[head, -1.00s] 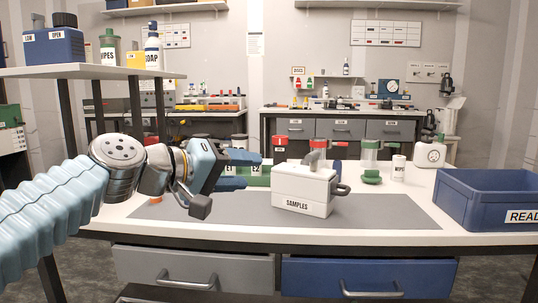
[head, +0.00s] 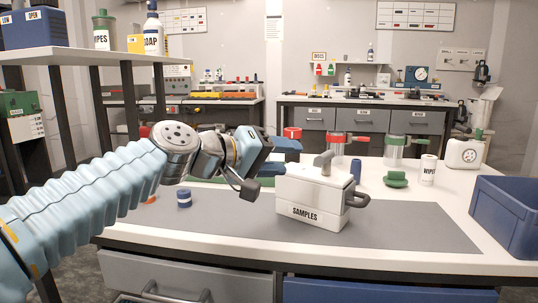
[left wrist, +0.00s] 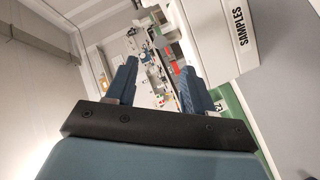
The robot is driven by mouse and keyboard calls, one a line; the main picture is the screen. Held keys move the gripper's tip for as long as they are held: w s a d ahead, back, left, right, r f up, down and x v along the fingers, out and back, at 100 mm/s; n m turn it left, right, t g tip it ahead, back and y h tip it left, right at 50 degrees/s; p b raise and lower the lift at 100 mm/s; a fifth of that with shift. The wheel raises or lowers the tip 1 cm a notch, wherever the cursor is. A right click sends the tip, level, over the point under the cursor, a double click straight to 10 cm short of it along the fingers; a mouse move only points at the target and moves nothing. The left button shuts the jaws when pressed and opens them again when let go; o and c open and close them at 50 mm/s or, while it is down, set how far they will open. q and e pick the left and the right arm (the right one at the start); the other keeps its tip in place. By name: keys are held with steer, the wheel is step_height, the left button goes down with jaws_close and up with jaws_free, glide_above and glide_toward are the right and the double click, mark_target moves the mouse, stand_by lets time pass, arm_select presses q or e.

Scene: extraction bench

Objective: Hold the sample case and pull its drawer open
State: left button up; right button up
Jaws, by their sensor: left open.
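The white sample case (head: 312,198), labelled SAMPLES, stands upright on the grey mat (head: 400,232). It has a grey handle on top (head: 324,160) and a dark loop pull (head: 358,199) on its right side. In the left wrist view the case (left wrist: 222,32) is at the upper right, beyond the fingers. My left gripper (head: 285,150) is at the case's back left, its blue fingers partly hidden. In the left wrist view the two fingers (left wrist: 155,85) are apart with nothing between them. My right gripper is not in view.
A blue crate (head: 508,215) stands at the right. A wipes tub (head: 428,170), a green-lidded object (head: 396,179) and a white jug (head: 464,153) stand behind the case. A small blue cylinder (head: 184,198) is left. A shelf (head: 75,56) stands at upper left.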

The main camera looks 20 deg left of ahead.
mark_target(318, 159)
arm_select(q)
steer(key=p+x, duration=0.2)
steer(key=x, duration=0.8)
steer(key=shift+w, duration=0.1)
steer(key=shift+c, duration=0.3)
jaws_close()
stand_by(0.4)
